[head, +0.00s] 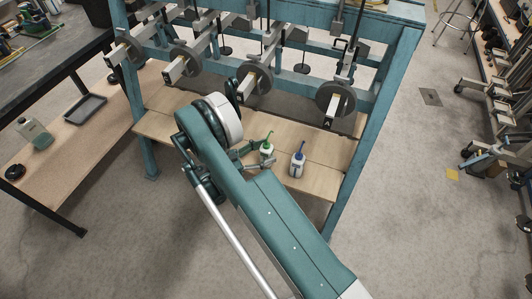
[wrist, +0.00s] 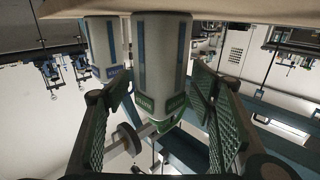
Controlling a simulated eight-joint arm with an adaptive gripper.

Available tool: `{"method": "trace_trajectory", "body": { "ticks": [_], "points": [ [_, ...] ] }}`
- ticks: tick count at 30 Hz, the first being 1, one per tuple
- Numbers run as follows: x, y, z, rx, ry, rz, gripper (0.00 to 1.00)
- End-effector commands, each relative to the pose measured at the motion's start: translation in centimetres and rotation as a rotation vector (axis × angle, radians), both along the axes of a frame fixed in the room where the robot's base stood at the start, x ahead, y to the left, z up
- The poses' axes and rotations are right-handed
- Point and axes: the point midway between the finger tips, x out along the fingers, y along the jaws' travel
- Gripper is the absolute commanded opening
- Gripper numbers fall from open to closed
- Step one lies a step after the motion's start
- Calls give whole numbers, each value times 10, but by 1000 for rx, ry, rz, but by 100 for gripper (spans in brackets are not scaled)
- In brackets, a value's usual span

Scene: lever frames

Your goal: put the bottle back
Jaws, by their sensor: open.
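A small white bottle with a green spout (head: 267,148) stands upright on the wooden shelf of the teal frame. It also shows in the wrist view (wrist: 160,55), where the picture is upside down and its green cap points downward. A second white bottle with a blue spout (head: 297,166) stands to its right; it is farther back at left in the wrist view (wrist: 103,45). My gripper (head: 252,153) is open beside the green-spout bottle. In the wrist view its two textured fingers (wrist: 160,95) lie on either side of that bottle, with gaps showing. Contact cannot be told.
The teal frame (head: 385,115) carries several levers with round weights above the shelf (head: 325,150). On the left, a wooden bench (head: 60,165) holds a grey tray (head: 85,109), a greenish jug (head: 34,132) and a black round object (head: 15,172). Shelf space right of the bottles is clear.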

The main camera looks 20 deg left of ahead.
Motion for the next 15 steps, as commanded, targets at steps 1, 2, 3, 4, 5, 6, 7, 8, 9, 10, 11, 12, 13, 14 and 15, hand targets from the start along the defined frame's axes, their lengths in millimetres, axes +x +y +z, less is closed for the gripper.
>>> {"method": "trace_trajectory", "body": {
  "ticks": [1,2,3,4,5,6,7,8,9,10,11,12,13,14,15],
  "points": [
    [-1,1,1,0,0,1,55],
    [-3,3,1,0,0,1,55],
    [-5,5,1,0,0,1,55],
    [-7,7,1,0,0,1,55],
    [-9,9,1,0,0,1,55],
    [-12,13,1,0,0,2,55],
    [-14,15,1,0,0,2,55],
    [-17,18,1,0,0,2,55],
    [-21,22,1,0,0,2,55],
    [-24,25,1,0,0,2,55],
    [-28,29,1,0,0,2,55],
    [-32,33,2,0,0,2,55],
    [-35,37,2,0,0,2,55],
    [-39,40,2,0,0,2,55],
    [-44,45,2,0,0,2,55]
  ]
}}
